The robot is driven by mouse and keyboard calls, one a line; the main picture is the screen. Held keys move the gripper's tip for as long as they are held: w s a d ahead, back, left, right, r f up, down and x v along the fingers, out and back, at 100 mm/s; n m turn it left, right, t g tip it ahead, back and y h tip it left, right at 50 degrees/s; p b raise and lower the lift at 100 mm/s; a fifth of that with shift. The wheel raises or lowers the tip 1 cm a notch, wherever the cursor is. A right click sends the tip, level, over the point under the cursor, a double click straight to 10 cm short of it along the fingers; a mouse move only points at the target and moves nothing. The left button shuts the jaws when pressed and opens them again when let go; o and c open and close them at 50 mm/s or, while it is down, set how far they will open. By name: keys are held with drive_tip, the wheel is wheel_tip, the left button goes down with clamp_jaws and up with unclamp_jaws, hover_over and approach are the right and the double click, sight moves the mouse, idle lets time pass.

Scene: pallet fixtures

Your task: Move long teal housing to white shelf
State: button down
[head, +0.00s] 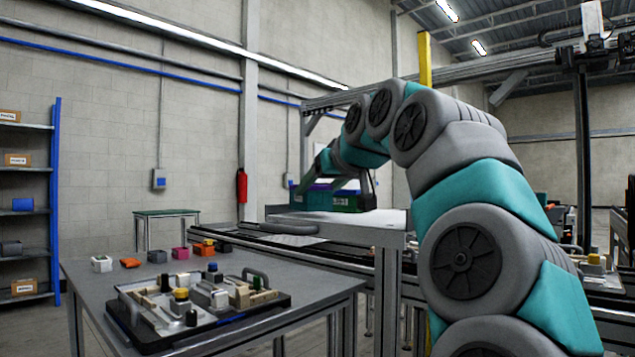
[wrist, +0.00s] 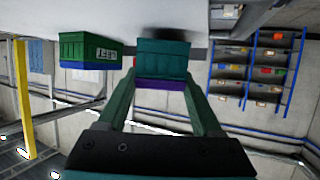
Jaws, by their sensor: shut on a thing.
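My gripper (wrist: 161,82) is shut on a teal ribbed housing (wrist: 163,60) with a purple face on the side toward my gripper. The housing is at the white shelf surface (wrist: 30,18), with a dark shadow beside it; I cannot tell whether it touches the shelf. In the head view my gripper reaches down over the white shelf (head: 392,218), and the purple part (head: 319,187) shows there. A second green housing (wrist: 88,47) with a blue face and a white label sits on the shelf beside the held one. It partly blocks the head view.
A grey table (head: 130,283) in front holds a fixture board (head: 200,300) with several blocks and knobs. Small coloured parts lie at its back edge. A conveyor frame runs behind. A blue rack (head: 56,200) stands at far left.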

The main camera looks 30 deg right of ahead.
drive_tip(key=shift+f+b, duration=0.45)
drive_tip(key=shift+f, duration=0.15)
idle(0.5)
unclamp_jaws()
drive_tip(key=shift+v, duration=3.9)
